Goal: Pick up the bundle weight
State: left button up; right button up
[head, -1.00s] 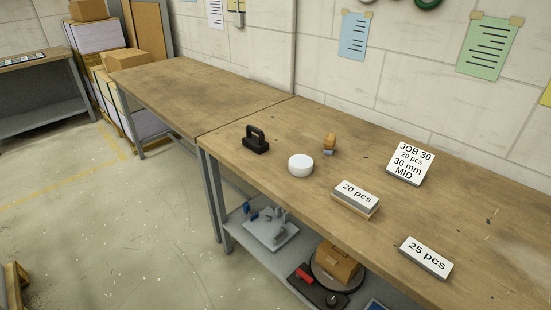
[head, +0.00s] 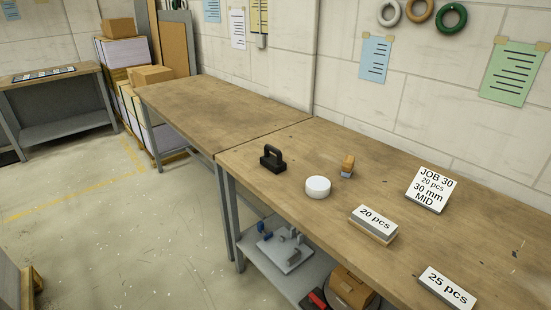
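The black object with a handle on top, which looks like the bundle weight (head: 272,160), stands upright on the wooden workbench (head: 300,220) near its left end. A white round puck (head: 317,187) sits to its right and nearer the front edge. Neither of my grippers is in the head view, and nothing touches the weight.
A second bench (head: 220,108) adjoins at left, bare. A lower shelf (head: 300,283) holds tools.

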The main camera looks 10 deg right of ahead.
aim_at(276, 164)
jog(key=u, duration=0.7)
jog(key=i, duration=1.3)
jog(key=z, duration=1.2)
